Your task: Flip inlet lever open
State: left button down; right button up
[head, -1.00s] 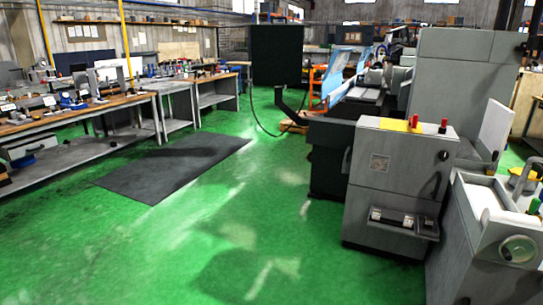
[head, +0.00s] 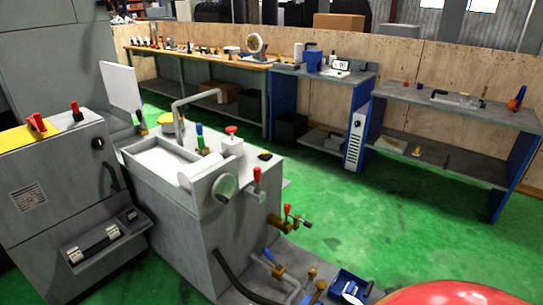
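I cannot tell for certain which handle is the inlet lever. A grey coolant tank unit (head: 240,235) with a white-lined basin and a bent spout stands in the middle. A brass valve with a red handle (head: 288,210) sticks out of its right side. A small blue lever (head: 268,254) sits on pipework low at the tank's front right. A green and blue pair of handles (head: 200,138) stands on the tank top. A red-topped handle (head: 257,178) is at its front upper corner. Neither of my grippers shows.
A grey machine cabinet (head: 50,210) with red knobs stands at the left. A blue box (head: 350,286) and a rounded red object (head: 435,294) are low at the right. Workbenches (head: 322,72) line the back wall. Green floor (head: 390,225) between is open.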

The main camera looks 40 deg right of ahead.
aim_at(266, 252)
jog(key=i+z, duration=0.25)
jog(key=z, duration=0.2)
jog(key=i+j+z, duration=0.2)
jog(key=z, duration=0.25)
jog(key=i+j+z, duration=0.2)
jog(key=z, duration=0.25)
jog(key=i+j+z, duration=0.15)
jog(key=j+z, duration=0.25)
